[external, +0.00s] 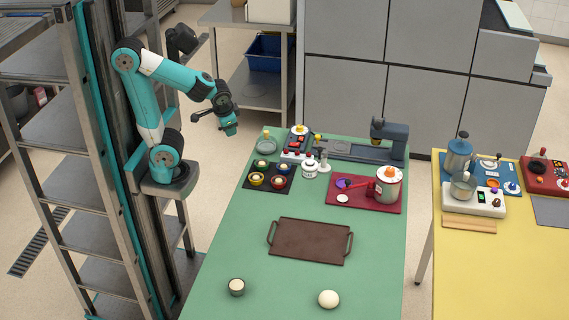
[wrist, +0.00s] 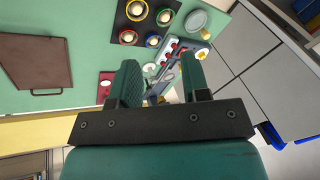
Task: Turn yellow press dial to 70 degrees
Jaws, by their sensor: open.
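A small yellow dial (external: 300,129) with a pale rim sits at the back of the green table, by the red-and-white unit. It also shows in the wrist view (wrist: 203,54), beyond and right of the jaws; its angle is too small to read. A grey press-like machine (external: 390,138) with a long flat base stands to its right; I cannot tell whether the dial is joined to it. My gripper (external: 229,128) is open and empty, in the air left of the table's back edge, apart from the dial. In the wrist view my gripper (wrist: 160,75) shows both fingers spread.
A white jar (external: 309,168), a red tray (external: 335,204) with a pot (external: 387,186), and a brown tray (external: 310,242) stand further along. Air around my gripper is clear.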

